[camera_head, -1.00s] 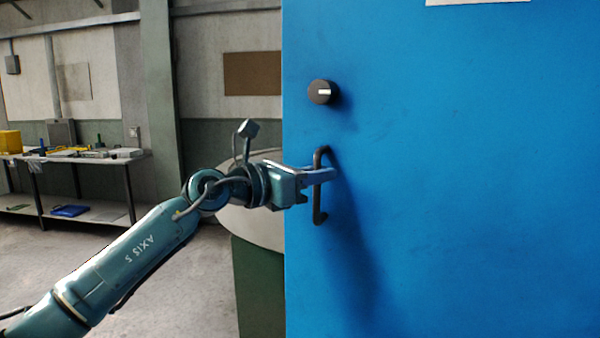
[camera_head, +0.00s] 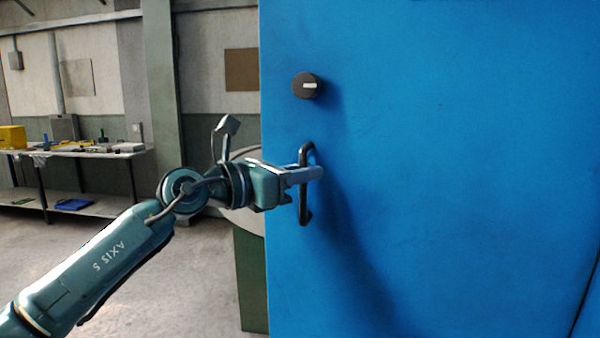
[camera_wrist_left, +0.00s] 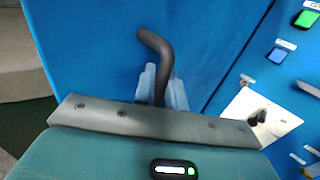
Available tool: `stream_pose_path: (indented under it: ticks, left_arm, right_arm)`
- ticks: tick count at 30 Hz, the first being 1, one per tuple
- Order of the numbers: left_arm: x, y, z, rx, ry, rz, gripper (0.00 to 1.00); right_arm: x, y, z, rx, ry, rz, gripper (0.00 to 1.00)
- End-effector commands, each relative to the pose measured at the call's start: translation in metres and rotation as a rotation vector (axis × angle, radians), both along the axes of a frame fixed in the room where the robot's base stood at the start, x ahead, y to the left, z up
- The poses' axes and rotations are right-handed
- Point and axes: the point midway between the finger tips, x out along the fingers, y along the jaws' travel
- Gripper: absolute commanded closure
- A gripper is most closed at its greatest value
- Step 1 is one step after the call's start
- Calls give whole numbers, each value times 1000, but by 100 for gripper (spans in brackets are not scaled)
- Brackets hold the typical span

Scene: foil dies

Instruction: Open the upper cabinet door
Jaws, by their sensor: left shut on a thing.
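The blue cabinet door (camera_head: 430,180) fills the right half of the head view, with its free left edge showing. A black bar handle (camera_head: 305,212) stands upright near that edge. My left gripper (camera_head: 313,173) reaches in from the left and is shut on the handle at about its middle. In the left wrist view the handle (camera_wrist_left: 154,44) passes between the two pale fingers (camera_wrist_left: 162,90); its lower part is hidden by the gripper. A dark round knob (camera_head: 307,86) with a pale mark sits above the handle. My right gripper is not in view.
A rounded pale surface on a green base (camera_head: 250,280) stands behind the door's left edge. A workbench (camera_head: 90,155) with small items is far left. In the wrist view, a blue panel with a green button (camera_wrist_left: 306,18) and white plate (camera_wrist_left: 240,118) lies right of the door.

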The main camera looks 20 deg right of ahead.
Motion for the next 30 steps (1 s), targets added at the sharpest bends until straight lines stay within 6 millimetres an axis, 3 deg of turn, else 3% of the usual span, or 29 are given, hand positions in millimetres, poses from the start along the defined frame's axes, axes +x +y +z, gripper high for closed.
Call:
stream_pose_path:
  ticks: [5, 6, 11, 20, 26, 30]
  left_arm:
    - [-1, -1, 1, -1, 0, -2, 100]
    - [-1, -1, 1, -1, 0, -2, 84]
    - [-1, -1, 1, -1, 0, -2, 71]
    - [0, 3, 0, 0, 0, 0, 70]
    - [-7, 31, -3, 1, -3, 2, 70]
    - [-15, 62, -4, 1, -3, 3, 70]
  right_arm:
    - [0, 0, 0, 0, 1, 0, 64]
    - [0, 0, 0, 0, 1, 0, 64]
    - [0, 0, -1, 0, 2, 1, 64]
    - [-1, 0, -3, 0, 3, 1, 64]
    - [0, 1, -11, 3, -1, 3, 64]
    - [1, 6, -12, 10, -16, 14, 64]
